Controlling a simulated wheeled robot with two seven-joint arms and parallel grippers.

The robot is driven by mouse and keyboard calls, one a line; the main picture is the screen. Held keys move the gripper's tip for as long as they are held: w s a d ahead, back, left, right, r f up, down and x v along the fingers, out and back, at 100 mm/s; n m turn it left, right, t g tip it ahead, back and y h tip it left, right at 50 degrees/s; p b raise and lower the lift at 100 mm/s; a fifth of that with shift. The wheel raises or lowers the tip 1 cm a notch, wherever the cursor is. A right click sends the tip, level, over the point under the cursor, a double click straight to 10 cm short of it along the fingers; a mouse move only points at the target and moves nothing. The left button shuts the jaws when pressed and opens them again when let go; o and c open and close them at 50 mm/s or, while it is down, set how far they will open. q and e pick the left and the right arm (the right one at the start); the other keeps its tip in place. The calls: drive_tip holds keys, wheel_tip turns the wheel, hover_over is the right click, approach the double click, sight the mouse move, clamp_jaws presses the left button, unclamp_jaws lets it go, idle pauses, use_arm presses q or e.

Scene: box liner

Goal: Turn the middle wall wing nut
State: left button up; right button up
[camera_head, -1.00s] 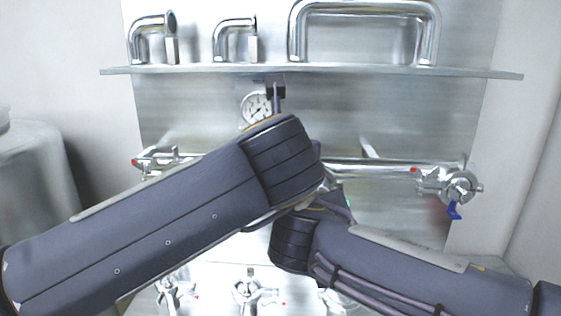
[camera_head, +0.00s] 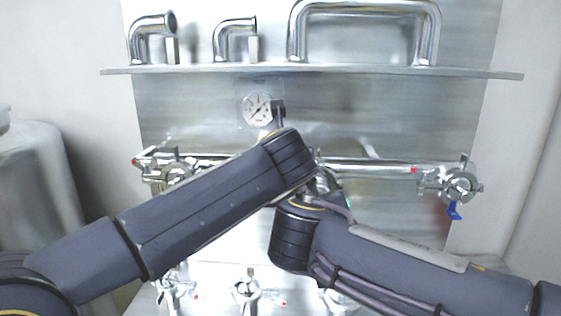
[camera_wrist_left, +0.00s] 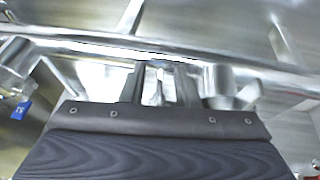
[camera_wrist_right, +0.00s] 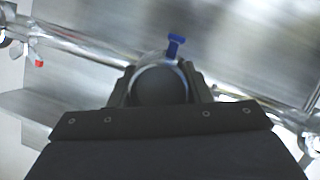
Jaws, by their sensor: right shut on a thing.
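The middle wall fitting (camera_head: 322,182) shows only in part in the head view, behind my two crossed arms. In the right wrist view my right gripper (camera_wrist_right: 161,86) is shut around a dark round fitting with a metal ring (camera_wrist_right: 160,68); a blue handle (camera_wrist_right: 176,44) stands beyond it. In the left wrist view my left gripper (camera_wrist_left: 160,84) is open, its fingers apart below the wall pipe (camera_wrist_left: 150,50). A small bright metal piece (camera_wrist_left: 159,75) shows between the fingers; I cannot tell whether it is the wing nut. Both sets of fingertips are hidden in the head view.
A pressure gauge (camera_head: 257,109) is above my arms. A shelf (camera_head: 200,70) with bent pipes runs across the top. Other clamps sit on the wall pipe at left (camera_head: 170,172) and right (camera_head: 459,185). Lower clamps (camera_head: 247,290) stand below. A tank (camera_head: 38,200) is at left.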

use_arm(q)
clamp_jaws()
